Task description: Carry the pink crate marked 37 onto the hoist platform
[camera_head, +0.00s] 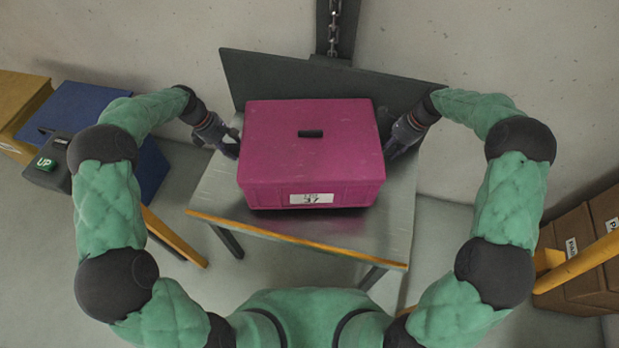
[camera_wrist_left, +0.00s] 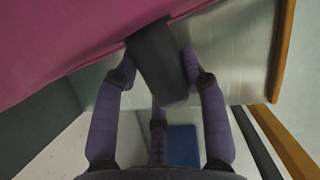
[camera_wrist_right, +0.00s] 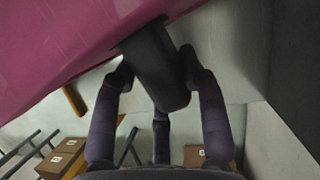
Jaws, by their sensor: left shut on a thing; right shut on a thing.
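The pink crate (camera_head: 312,150) marked 37 sits level over the grey metal hoist platform (camera_head: 400,215), with its label facing me. I cannot tell whether its base touches the platform. My left gripper (camera_head: 232,146) is at the crate's left side, its fingers shut around a dark handle (camera_wrist_left: 155,62) seen in the left wrist view. My right gripper (camera_head: 392,150) is at the crate's right side, shut around a matching dark handle (camera_wrist_right: 152,65) in the right wrist view. The crate hides the middle of the platform.
A dark back plate (camera_head: 270,75) and a hanging chain (camera_head: 334,30) stand behind the crate. An orange strip (camera_head: 300,238) edges the platform's front. A green UP button (camera_head: 44,163) and a blue box (camera_head: 85,108) are at left. Brown cartons (camera_head: 572,235) and a yellow rail (camera_head: 590,258) are at right.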

